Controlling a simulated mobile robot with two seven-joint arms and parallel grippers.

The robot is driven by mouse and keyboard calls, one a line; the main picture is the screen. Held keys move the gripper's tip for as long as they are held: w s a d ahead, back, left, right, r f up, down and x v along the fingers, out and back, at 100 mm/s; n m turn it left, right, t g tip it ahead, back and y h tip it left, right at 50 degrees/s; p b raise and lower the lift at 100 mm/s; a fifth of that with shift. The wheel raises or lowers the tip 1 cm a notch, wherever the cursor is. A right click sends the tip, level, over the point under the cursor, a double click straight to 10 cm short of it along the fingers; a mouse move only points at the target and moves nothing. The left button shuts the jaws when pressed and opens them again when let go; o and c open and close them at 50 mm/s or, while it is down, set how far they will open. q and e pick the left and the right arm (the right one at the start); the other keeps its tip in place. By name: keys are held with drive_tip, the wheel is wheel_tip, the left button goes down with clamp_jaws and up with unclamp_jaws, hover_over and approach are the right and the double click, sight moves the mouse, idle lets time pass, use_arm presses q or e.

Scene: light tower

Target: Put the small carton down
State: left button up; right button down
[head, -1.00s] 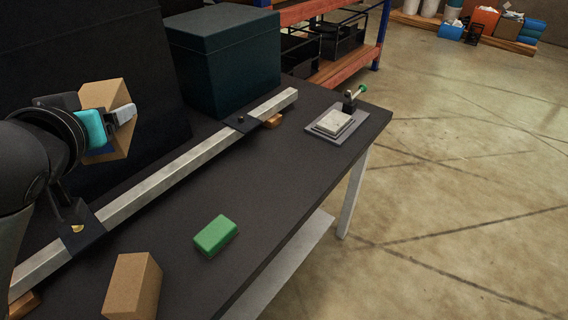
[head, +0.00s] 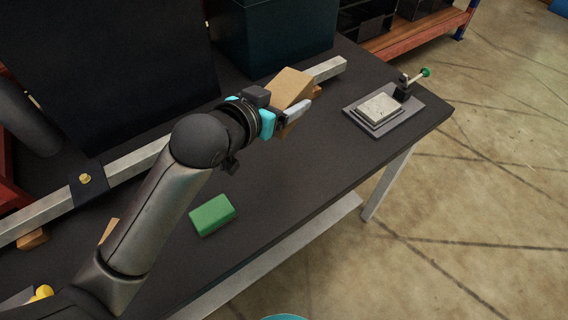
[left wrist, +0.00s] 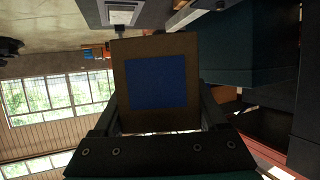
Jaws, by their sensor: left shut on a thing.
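The small brown carton (head: 288,87) is held tilted by my left gripper (head: 292,105), which is shut on it. In the head view it appears above the dark table, in front of the metal bar's far part. In the left wrist view the carton (left wrist: 188,112) sits between the two fingers and shows a blue square on its face. No contact between carton and table is visible. My right gripper is out of view.
A green block (head: 212,214) lies on the dark table (head: 290,185). A metal bar (head: 135,163) runs along it. A grey plate device (head: 378,108) with a green-knobbed lever stands at the right end. A dark box (head: 275,35) stands behind. Another carton (head: 108,232) is mostly hidden by my arm.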

use_arm(q)
wheel_tip(320, 180, down, 18)
drive_tip(key=b, duration=0.5)
drive_tip(key=shift+f, duration=0.25)
drive_tip(key=shift+f+b, duration=0.2)
drive_tip(key=shift+b, duration=0.1)
drive_tip(key=o, duration=1.4)
drive_tip(key=shift+r, duration=0.1)
drive_tip(key=shift+s+a+r, duration=0.15)
drive_tip(key=p+v, duration=0.3)
drive_tip(key=v, duration=0.8)
drive_tip(key=shift+s+r, duration=0.2)
drive_tip(key=shift+f, duration=0.1)
